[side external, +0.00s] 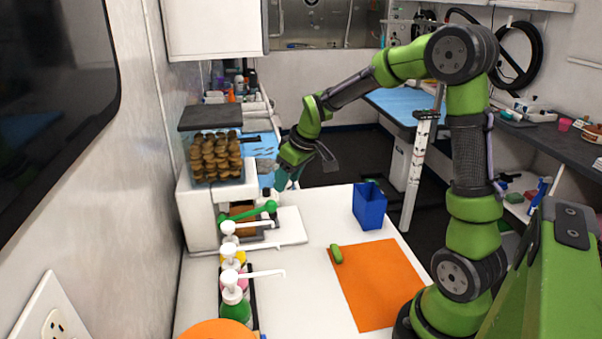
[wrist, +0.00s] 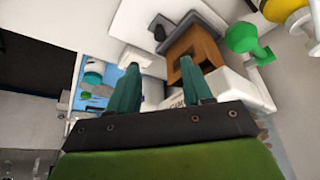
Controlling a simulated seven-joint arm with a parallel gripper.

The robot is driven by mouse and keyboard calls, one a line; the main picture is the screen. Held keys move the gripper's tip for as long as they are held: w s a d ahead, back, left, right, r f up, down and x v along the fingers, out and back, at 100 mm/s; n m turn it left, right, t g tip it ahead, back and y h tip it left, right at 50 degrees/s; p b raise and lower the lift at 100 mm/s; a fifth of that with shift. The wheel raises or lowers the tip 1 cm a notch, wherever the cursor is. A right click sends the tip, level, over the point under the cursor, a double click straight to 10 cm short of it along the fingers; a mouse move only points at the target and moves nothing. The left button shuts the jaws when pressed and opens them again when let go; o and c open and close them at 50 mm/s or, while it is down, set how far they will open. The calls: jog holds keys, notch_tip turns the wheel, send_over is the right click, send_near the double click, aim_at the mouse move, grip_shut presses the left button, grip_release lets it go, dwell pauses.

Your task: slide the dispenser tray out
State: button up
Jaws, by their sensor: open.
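The white dispenser (side external: 200,208) stands at the left end of the white counter, with a clear hopper of brown treats (side external: 216,158) under a dark lid. A brown tray (side external: 242,211) shows low in its front, partly hidden by pump nozzles. In the wrist view, the tray (wrist: 202,45) is a brown box with a squarish opening, just beyond the right fingertip. My gripper (side external: 281,184) is open and empty, beside the dispenser's front and above the counter. Its teal fingers (wrist: 157,72) are spread apart in the wrist view. I cannot tell whether a finger touches the tray.
Several pump bottles, including a green one (side external: 236,306), stand in front of the dispenser with nozzles pointing right. A blue bin (side external: 369,206), an orange mat (side external: 378,285) and a small green object (side external: 336,253) are to the right. The counter between is clear.

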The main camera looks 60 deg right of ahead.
aim_at(275, 213)
jog(key=x, duration=1.2)
jog(key=shift+w+f, duration=0.1)
jog(key=shift+f, duration=0.05)
grip_shut()
